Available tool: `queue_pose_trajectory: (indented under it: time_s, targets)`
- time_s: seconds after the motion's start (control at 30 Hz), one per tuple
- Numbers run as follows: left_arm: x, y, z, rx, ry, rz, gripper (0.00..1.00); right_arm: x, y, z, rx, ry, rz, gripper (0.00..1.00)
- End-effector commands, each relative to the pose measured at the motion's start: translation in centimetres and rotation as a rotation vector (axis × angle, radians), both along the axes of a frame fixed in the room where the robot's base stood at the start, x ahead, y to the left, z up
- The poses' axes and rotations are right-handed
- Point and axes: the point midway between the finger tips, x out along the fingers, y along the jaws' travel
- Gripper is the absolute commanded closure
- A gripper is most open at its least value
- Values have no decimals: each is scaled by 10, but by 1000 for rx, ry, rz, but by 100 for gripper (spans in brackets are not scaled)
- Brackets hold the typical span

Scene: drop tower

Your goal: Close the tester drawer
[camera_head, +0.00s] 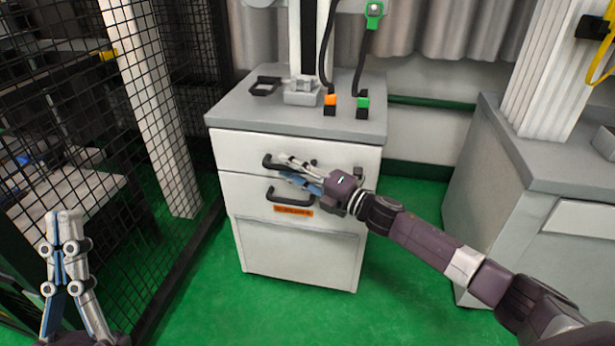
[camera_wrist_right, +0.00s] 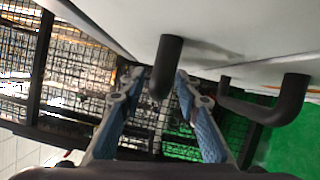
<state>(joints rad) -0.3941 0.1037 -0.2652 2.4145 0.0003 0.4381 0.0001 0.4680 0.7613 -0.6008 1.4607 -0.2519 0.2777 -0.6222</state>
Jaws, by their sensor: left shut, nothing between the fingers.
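The white tester cabinet (camera_head: 300,248) stands in the middle of the head view, with an upper drawer (camera_head: 235,150) and a lower drawer front (camera_head: 240,200), each with a black handle. Both fronts look about flush; I cannot tell a small gap. My right gripper (camera_head: 283,168) is at the upper handle (camera_head: 268,161). In the right wrist view its fingers (camera_wrist_right: 158,78) are apart, with a black handle (camera_wrist_right: 168,60) between them; contact is unclear. The lower handle (camera_head: 287,197) is just below. My left gripper (camera_head: 66,214) is shut and empty at the lower left, away from the cabinet.
The cabinet's grey top (camera_head: 235,110) carries small fixtures and an orange and a green connector (camera_head: 362,104). A black mesh fence (camera_head: 110,200) stands at the left. A grey bench (camera_head: 520,200) stands at the right. Green floor is clear in front.

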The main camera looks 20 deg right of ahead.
Motion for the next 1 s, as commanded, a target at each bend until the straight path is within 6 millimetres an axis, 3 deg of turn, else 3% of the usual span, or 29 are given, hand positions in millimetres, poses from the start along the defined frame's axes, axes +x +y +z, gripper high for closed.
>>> queue_pose_trajectory:
  time_s: [0.5, 0.73, 1.0]
  targets:
    - [0, 0, 0, 0, -1, -1, 100, -70, -46, -7, -3, 3, 0, 70]
    - [0, 0, 0, 0, -1, -1, 100, -88, -58, -9, -2, 2, -1, 70]
    - [0, -1, 0, 0, -1, -1, 100, -93, -62, -8, -2, 0, 0, 70]
